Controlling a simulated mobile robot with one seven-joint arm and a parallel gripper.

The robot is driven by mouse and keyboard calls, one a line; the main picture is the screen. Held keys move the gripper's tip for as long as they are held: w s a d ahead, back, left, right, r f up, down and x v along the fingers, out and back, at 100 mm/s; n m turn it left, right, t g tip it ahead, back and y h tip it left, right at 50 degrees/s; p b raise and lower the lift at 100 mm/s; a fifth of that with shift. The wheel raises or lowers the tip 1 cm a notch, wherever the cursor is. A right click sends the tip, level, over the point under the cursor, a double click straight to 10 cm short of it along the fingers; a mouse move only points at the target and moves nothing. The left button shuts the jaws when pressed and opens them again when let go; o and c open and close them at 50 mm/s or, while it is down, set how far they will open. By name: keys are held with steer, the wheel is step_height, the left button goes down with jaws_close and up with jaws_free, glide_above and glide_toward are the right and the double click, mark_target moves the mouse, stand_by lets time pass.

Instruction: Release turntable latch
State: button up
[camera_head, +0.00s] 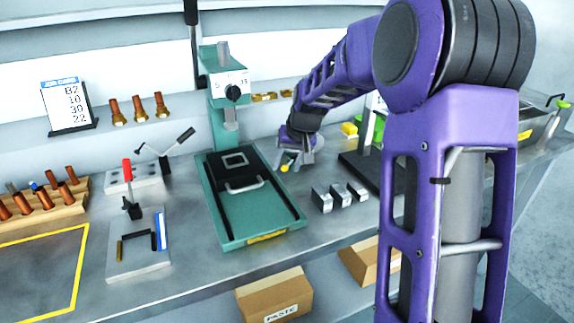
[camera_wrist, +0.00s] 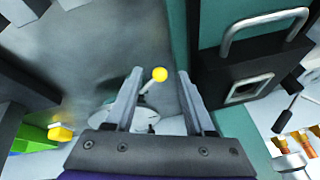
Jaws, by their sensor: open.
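A small lever with a yellow ball knob (camera_wrist: 159,75), which looks like the latch, shows in the wrist view. Its pale stem runs down to a light round plate (camera_wrist: 112,115), partly hidden behind my fingers. My gripper (camera_wrist: 160,77) is open, and the knob shows between its fingertips with a gap on both sides. Whether the fingers are level with the knob or above it, I cannot tell. In the head view, my gripper (camera_head: 297,160) is at the right edge of the green press, over the bench. The knob (camera_head: 285,168) is a small yellow spot beside it.
The green press base (camera_head: 262,218) with a black handled block (camera_head: 240,172) stands just left of my gripper. Several metal blocks (camera_head: 338,197) lie in front on the bench. A black stand (camera_head: 372,172) is to the right. A clamp fixture (camera_head: 140,245) is farther left.

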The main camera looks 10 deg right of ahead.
jaws_close()
stand_by(0.3)
steer(key=shift+a, duration=0.1)
steer(key=shift+w+a+m, duration=0.15)
steer(key=shift+m, duration=0.25)
steer(key=shift+w+a+m+h, duration=0.2)
steer(key=shift+m+h, duration=0.3)
steer(key=shift+m, duration=0.1)
jaws_free()
